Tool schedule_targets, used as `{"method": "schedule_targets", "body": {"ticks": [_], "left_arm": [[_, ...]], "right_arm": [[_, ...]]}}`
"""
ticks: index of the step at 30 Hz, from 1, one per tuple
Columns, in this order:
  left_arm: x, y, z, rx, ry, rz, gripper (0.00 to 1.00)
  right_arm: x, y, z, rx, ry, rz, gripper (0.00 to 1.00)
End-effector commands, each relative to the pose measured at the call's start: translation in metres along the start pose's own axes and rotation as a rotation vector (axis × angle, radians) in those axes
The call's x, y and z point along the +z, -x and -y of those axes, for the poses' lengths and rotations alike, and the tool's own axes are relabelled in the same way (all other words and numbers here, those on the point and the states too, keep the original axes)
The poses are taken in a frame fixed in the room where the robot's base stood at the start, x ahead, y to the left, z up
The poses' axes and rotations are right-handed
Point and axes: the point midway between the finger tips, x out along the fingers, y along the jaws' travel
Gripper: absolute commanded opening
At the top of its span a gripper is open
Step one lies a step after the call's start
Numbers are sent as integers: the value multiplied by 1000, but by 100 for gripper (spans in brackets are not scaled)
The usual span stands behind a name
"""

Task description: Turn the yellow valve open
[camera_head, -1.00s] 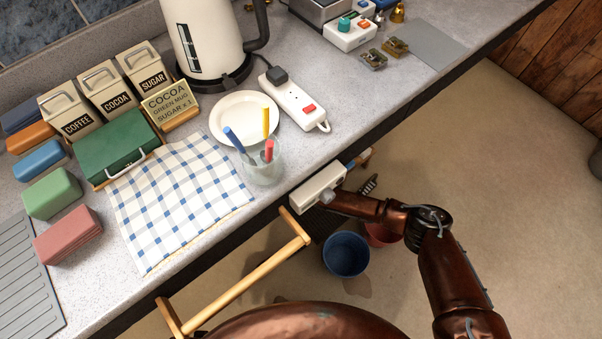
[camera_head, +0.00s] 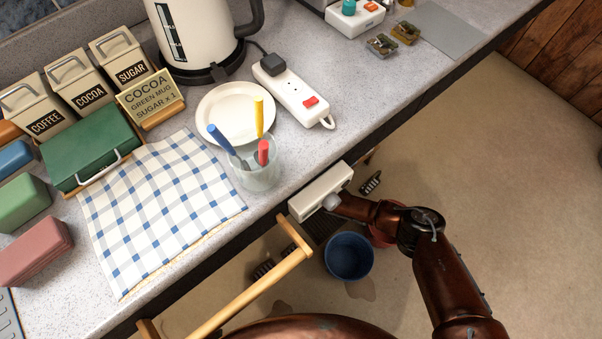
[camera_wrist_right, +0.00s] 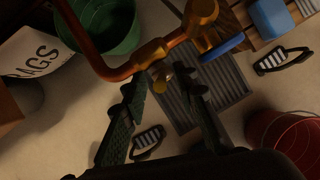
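My right arm reaches down past the counter edge in the head view, and its gripper is hidden there. In the right wrist view, my right gripper (camera_wrist_right: 163,88) is open, its two dark fingers apart. A small brass-yellow fitting (camera_wrist_right: 183,74) on a copper pipe (camera_wrist_right: 108,70) shows just beyond and between the fingertips. I cannot tell whether it is the yellow valve or whether a finger touches it. A larger orange-brass body (camera_wrist_right: 201,12) stands above it, beside a blue bar (camera_wrist_right: 222,47). My left gripper is in neither view.
Under the counter are a green bucket (camera_wrist_right: 112,22), a red bucket (camera_wrist_right: 285,140), brushes (camera_wrist_right: 148,140) and a ribbed mat (camera_wrist_right: 228,82). The head view shows a blue bucket (camera_head: 348,257) and a wooden rail (camera_head: 262,284). The counter holds a glass (camera_head: 262,172) and power strip (camera_head: 292,98).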

Motion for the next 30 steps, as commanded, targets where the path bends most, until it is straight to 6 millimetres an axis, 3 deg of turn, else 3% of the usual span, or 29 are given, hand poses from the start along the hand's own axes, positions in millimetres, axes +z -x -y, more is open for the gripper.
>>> {"method": "schedule_targets", "body": {"ticks": [8,20,30], "left_arm": [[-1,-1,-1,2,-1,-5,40],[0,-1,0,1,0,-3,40],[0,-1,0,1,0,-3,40]], "right_arm": [[1,0,0,0,0,1,27],[0,0,0,0,0,0,0],[0,-1,0,0,0,0,0]]}}
